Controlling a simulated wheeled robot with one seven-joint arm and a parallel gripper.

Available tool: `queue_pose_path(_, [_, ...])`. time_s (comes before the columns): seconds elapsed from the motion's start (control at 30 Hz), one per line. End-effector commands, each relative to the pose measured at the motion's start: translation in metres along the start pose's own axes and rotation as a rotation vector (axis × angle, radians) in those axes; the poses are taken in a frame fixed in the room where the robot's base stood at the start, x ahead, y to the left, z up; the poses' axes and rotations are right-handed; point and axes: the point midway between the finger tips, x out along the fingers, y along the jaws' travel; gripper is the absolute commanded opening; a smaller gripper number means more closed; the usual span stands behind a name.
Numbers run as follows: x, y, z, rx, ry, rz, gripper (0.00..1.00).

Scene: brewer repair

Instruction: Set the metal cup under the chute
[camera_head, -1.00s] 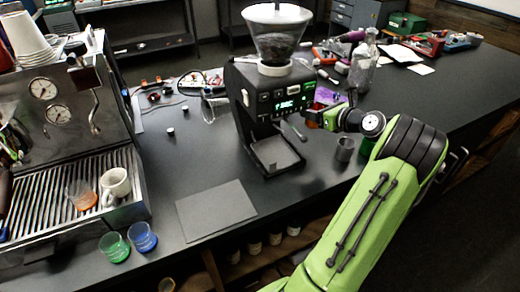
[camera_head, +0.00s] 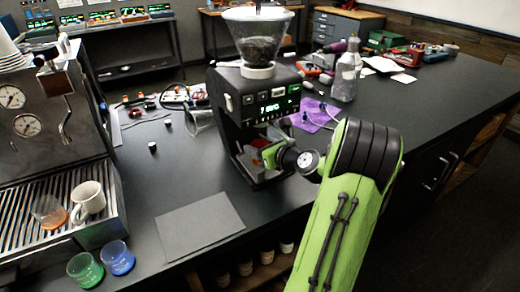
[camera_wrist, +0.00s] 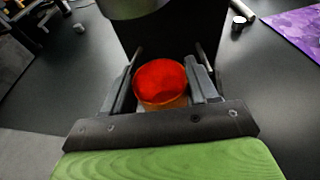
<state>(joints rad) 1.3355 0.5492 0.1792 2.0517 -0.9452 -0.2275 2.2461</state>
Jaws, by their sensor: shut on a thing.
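My gripper (camera_head: 266,152) is at the front of the black grinder (camera_head: 235,105), below its lit panel and above its base. In the wrist view, my gripper (camera_wrist: 167,88) is shut on a red-orange round cup (camera_wrist: 160,80), which sits between the two grey fingers. A bit of this cup (camera_head: 258,142) shows in the head view. The grinder's dark body (camera_wrist: 150,30) is just beyond the cup in the wrist view. The chute's mouth is hidden, so I cannot tell whether the cup is right under it. I cannot make out a grey metal cup.
An espresso machine (camera_head: 60,130) stands at the left with a white mug (camera_head: 88,200) on its grate. Green (camera_head: 85,270) and blue (camera_head: 117,258) glasses stand before it. A grey mat (camera_head: 198,229) lies on the counter. A clear bottle (camera_head: 345,75) stands behind.

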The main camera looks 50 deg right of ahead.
Motion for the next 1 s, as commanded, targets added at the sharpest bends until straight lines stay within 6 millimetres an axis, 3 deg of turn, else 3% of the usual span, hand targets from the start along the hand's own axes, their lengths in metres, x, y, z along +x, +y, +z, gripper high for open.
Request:
queue_pose_path(0.17, [0.0, 0.0, -0.002, 0.001, 0.0, 0.0, 0.27])
queue_pose_path(0.2, [0.001, 0.0, -0.003, 0.002, 0.001, 0.0, 0.6])
queue_pose_path(0.27, [0.0, -0.001, -0.002, 0.001, 0.001, 0.0, 0.69])
queue_pose_path(0.63, [-0.007, -0.002, 0.001, 0.002, 0.002, -0.003, 0.69])
queue_pose_path(1.0, [-0.1, -0.002, 0.003, 0.004, 0.002, -0.006, 0.69])
